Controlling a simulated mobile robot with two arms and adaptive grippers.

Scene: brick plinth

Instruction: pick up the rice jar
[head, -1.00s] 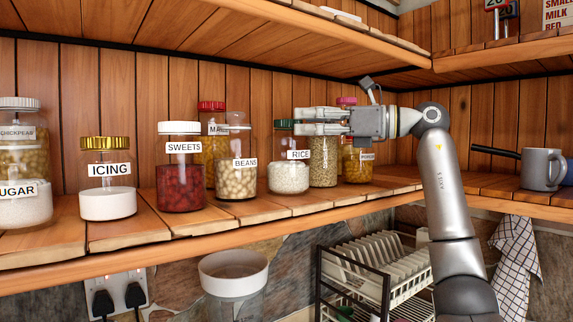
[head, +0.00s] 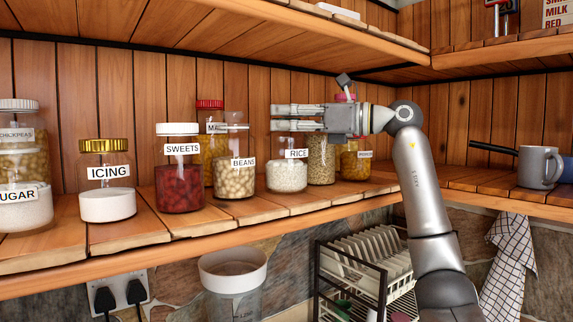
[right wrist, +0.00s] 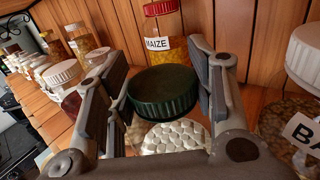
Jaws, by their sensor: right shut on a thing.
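The rice jar (head: 286,178) stands upright on the wooden shelf in the head view, with white contents and a RICE label. Its dark green lid (right wrist: 163,92) shows in the right wrist view between the two grey fingers of my right gripper (right wrist: 165,85). In the head view my right gripper (head: 276,117) reaches in from the right at the jar's top, and its fingers hide the lid. It is shut on the jar. The jar's base looks level with the shelf; I cannot tell of any gap. My left gripper is not in view.
The beans jar (head: 234,182) stands close on the left, with the sweets jar (head: 179,188) beyond. The maize jar (right wrist: 166,47) is behind. A tall seed jar (head: 321,160) is close on the right. An upper shelf (head: 300,32) hangs above; a grey mug (head: 539,168) stands far right.

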